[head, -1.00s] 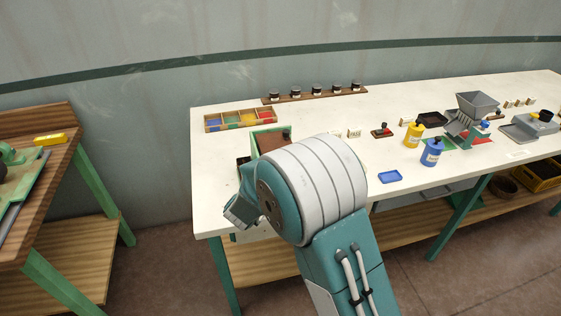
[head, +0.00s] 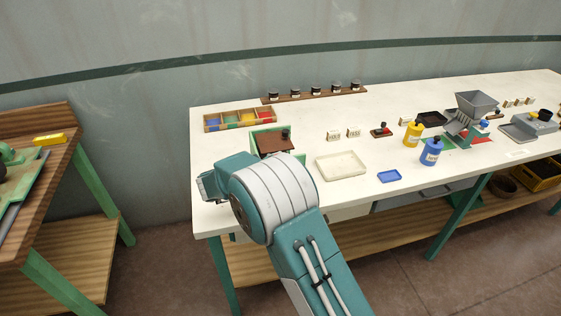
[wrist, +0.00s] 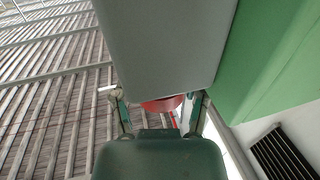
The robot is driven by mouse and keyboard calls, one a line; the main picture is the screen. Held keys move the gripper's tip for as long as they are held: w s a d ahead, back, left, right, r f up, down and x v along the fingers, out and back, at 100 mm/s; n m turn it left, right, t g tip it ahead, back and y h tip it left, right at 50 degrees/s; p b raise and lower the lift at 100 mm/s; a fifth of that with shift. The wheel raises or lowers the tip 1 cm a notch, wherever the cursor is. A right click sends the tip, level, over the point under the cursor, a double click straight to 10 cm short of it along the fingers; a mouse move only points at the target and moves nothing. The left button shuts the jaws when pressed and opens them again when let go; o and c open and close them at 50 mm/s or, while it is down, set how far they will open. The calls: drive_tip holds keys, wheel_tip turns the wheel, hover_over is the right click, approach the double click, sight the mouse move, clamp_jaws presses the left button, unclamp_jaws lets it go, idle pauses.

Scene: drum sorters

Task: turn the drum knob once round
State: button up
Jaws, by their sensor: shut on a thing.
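The drum sorter, with green side panels (head: 255,140) and a brown top (head: 275,143), stands near the left end of the white table in the head view. My arm covers its near side there, and my fingers and the knob are hidden. In the wrist view my gripper (wrist: 161,108) has one finger on each side of a red knob (wrist: 162,104) and is shut on it. The knob shows only in part, below a large grey body (wrist: 165,45). A green panel (wrist: 270,50) stands close on the right.
A sectioned colour tray (head: 240,121) and a rack of dark-topped jars (head: 315,92) stand behind. A cream tray (head: 341,166), a blue dish (head: 390,176), and yellow (head: 413,134) and blue (head: 431,151) bottles are to the right. A wooden bench (head: 45,145) stands left.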

drive_tip(key=shift+w+a+r, duration=0.1)
drive_tip(key=shift+r, duration=0.1)
drive_tip(key=o, duration=1.2)
drive_tip(key=shift+c, duration=0.2)
drive_tip(key=shift+a+f, duration=0.1)
drive_tip(key=shift+s+a, duration=0.15)
drive_tip(key=shift+s, duration=0.05)
drive_tip(key=v, duration=1.1)
drive_tip(key=shift+a, duration=0.3)
